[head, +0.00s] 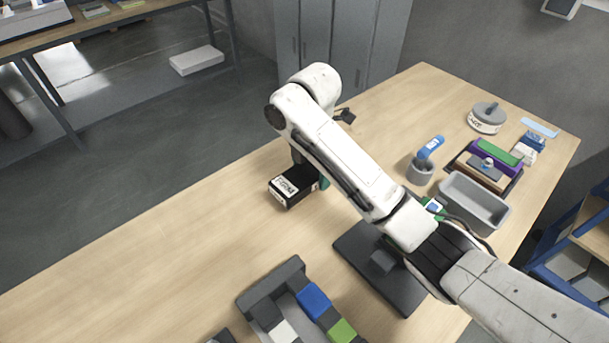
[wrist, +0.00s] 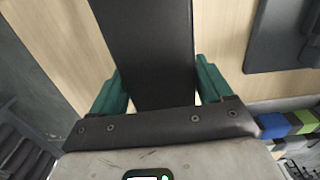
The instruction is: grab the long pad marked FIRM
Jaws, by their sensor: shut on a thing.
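A long black pad (head: 294,187) with a white label on its end is at my gripper, over the left middle of the table. The label's letters are too small to read with certainty. In the wrist view the black pad (wrist: 148,50) runs away from me between the two teal fingers of my gripper (wrist: 152,88), which are shut on its sides. In the head view my arm hides most of my gripper, with a bit of a teal finger (head: 324,183) showing beside the pad. I cannot tell whether the pad touches the table.
A dark rack (head: 271,280) with blue, green, white and grey pieces stands at the near edge. A dark flat plate (head: 366,287) lies right of it. A grey bin (head: 474,200), a cup (head: 419,172) and a purple tray stand at right. The table's left part is clear.

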